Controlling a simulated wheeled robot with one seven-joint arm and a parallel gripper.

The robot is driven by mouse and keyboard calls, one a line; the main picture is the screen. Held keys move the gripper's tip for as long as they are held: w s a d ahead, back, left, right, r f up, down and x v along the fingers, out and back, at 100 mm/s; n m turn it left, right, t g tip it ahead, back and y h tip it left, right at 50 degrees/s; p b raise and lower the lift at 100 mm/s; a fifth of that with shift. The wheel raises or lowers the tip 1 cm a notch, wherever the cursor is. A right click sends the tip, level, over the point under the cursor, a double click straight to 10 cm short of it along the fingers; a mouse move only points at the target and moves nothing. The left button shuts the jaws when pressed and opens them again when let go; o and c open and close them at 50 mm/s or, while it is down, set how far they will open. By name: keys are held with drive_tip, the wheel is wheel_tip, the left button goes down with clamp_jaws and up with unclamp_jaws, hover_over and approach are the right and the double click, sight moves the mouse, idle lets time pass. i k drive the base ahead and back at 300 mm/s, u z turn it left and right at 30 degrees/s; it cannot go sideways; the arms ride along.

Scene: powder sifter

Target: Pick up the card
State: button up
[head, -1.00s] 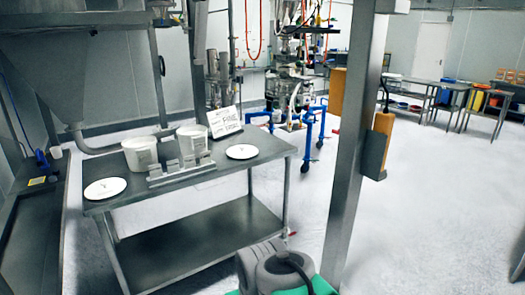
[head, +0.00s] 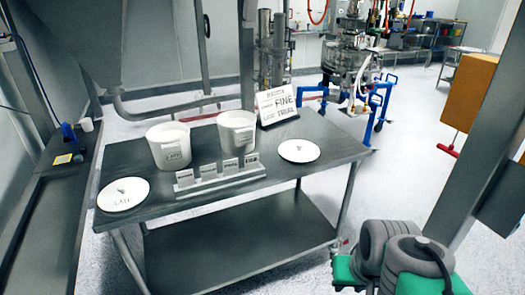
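Several small grey cards with dark lettering stand in a row in a pale metal holder (head: 222,180) at the front of the steel table (head: 290,180). The rightmost small card (head: 252,160) stands upright beside the others. A larger white sign card (head: 276,104) leans at the back right of the table; its large print includes "FINE". I cannot tell which of these the task means. My arm's rounded grey links and green parts show at the lower right, apart from the table. My gripper's fingers are not in view.
Two white buckets (head: 169,146) (head: 237,131) stand behind the holder. White discs lie on the table at left (head: 123,194) and right (head: 298,150). A steel post (head: 490,165) with an orange box (head: 470,92) stands at the right. Floor is clear between table and post.

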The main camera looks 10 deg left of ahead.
sight(252, 162)
drive_tip(key=u, duration=0.2)
drive_tip(key=i, duration=0.95)
drive_tip(key=u, duration=1.45)
drive_tip(key=i, duration=0.75)
drive_tip(key=u, duration=0.85)
